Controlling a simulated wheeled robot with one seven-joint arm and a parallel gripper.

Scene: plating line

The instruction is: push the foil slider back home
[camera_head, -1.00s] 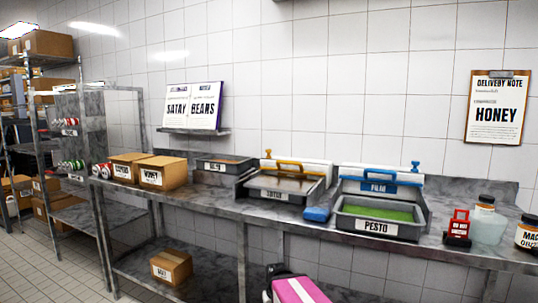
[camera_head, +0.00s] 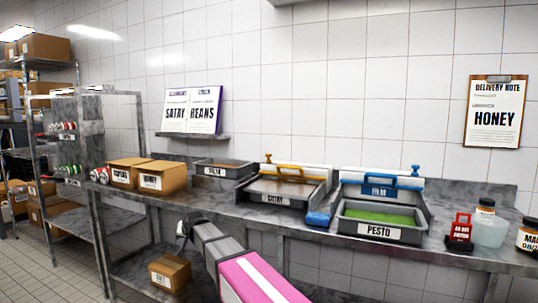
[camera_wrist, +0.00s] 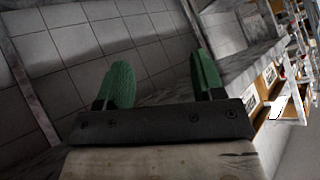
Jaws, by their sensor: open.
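Two dispensers stand at the back of the counter. I cannot read the word foil on either, so I cannot tell which part is the foil slider. My gripper (camera_head: 184,232) is in front of the counter, left of both dispensers and apart from them. In the wrist view its green fingers (camera_wrist: 163,84) are spread and empty.
A lower shelf holds a box (camera_head: 170,274).

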